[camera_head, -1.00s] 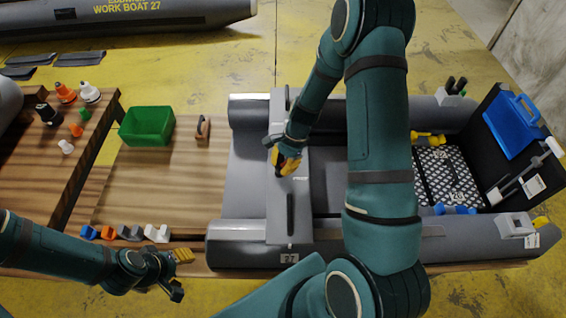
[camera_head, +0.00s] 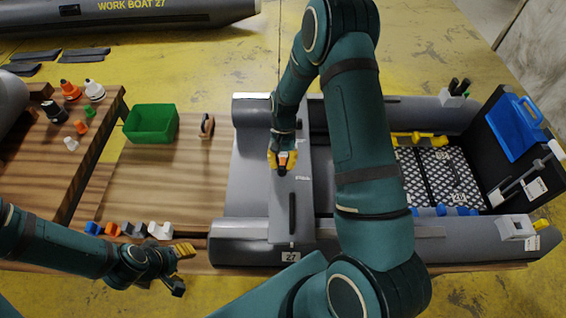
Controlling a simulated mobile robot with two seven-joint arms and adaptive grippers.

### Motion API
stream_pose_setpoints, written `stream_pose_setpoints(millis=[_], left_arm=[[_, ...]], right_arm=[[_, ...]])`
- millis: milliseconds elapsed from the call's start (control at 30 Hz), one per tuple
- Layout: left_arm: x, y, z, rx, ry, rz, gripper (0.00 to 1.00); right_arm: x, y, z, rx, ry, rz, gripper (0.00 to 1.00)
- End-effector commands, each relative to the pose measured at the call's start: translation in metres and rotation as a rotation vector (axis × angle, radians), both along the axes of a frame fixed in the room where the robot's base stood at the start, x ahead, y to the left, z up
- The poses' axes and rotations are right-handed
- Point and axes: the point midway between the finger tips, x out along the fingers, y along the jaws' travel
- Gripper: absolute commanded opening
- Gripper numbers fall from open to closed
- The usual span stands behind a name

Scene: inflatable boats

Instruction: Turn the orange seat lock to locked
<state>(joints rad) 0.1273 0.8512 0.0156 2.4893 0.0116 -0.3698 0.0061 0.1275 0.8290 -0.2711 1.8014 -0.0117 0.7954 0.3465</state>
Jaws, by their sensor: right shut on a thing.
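The grey boat (camera_head: 250,228) lies on the wooden table, with a grey seat plank (camera_head: 305,225) across it. My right gripper (camera_head: 282,163) points down at the far half of the seat. Its yellow fingertips are shut around a small part with a bit of orange showing, which I take for the orange seat lock (camera_head: 283,157). The fingers hide most of it, so its turn position cannot be read. A dark slot or bar (camera_head: 292,213) runs along the near half of the seat. My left gripper (camera_head: 181,268) is open and empty near the table's front edge.
A green bin (camera_head: 151,123) and a dark-handled tool (camera_head: 207,126) are on the table. Small coloured clips (camera_head: 128,229) line its front edge. Orange and white caps (camera_head: 71,91) stand at left. A black case with a blue lid item (camera_head: 515,127) is at right.

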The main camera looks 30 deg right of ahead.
Motion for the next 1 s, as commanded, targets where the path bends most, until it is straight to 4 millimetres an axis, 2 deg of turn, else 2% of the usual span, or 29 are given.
stream_pose_setpoints(millis=[300, 733, 767, 800, 833, 1000], left_arm=[[-0.0002, 0.0000, -0.0003, 0.000, 0.001, 0.000, 0.47], [-0.0003, -0.0001, -0.0003, 0.000, 0.001, 0.000, 0.47], [-0.0003, -0.0001, -0.0003, 0.000, 0.001, 0.000, 0.47], [-0.0003, -0.0001, -0.0003, 0.000, 0.001, 0.000, 0.47], [-0.0003, -0.0001, -0.0003, 0.000, 0.001, 0.000, 0.47], [-0.0002, 0.0000, -0.0002, 0.000, 0.001, 0.000, 0.47]], right_arm=[[-0.0009, 0.0016, -0.0014, 0.001, 0.004, 0.081, 0.00], [-0.0011, 0.0019, -0.0014, 0.002, 0.005, 0.088, 0.00], [-0.0011, 0.0018, -0.0014, 0.002, 0.005, 0.088, 0.27], [-0.0010, 0.0018, -0.0014, 0.001, 0.004, 0.088, 0.41], [-0.0009, 0.0018, -0.0012, 0.002, 0.004, 0.088, 0.48], [-0.0003, 0.0014, -0.0007, 0.001, 0.002, 0.087, 0.48]])
